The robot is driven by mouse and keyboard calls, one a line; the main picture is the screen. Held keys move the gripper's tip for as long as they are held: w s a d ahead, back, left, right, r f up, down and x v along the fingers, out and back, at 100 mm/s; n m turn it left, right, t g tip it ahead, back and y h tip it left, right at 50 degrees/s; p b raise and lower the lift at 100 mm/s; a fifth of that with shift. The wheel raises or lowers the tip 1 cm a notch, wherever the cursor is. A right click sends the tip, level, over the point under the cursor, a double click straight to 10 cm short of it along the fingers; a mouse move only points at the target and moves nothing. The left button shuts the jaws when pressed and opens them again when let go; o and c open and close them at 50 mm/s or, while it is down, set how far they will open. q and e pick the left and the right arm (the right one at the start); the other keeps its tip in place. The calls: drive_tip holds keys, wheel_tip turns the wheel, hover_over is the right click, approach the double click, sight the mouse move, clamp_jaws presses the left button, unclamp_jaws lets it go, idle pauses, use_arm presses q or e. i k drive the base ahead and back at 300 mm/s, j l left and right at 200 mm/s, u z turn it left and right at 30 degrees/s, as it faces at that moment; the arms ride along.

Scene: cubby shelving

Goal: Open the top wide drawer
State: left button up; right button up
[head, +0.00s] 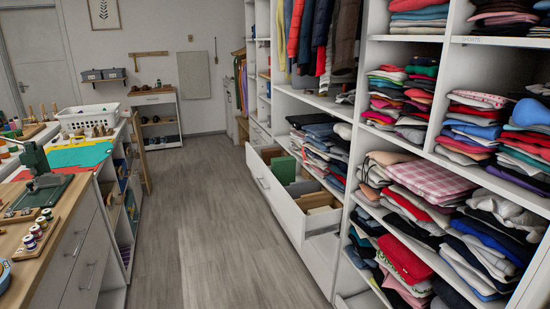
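A wide white drawer (270,197) stands pulled out into the aisle from the shelving on the right. It is the upper of the wide fronts I see there. A small handle (262,183) shows on its front. Inside it are a green box or folder (283,169) and tan boxes (318,201). Another wide white front (318,262) lies below it and looks shut. How far the open drawer is out of its full travel, I cannot tell. Neither of my grippers is in view.
Shelves of folded clothes (430,180) fill the right side, and hanging clothes (325,40) are above the drawer. A workbench (55,230) with a green press (38,165) and thread spools runs along the left. The wood floor (200,230) between is clear.

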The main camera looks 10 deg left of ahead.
sight(304, 228)
drive_tip(key=i+j+u, duration=0.2)
drive_tip(key=i, duration=0.55)
drive_tip(key=i+j+u, duration=0.2)
drive_tip(key=i, duration=0.55)
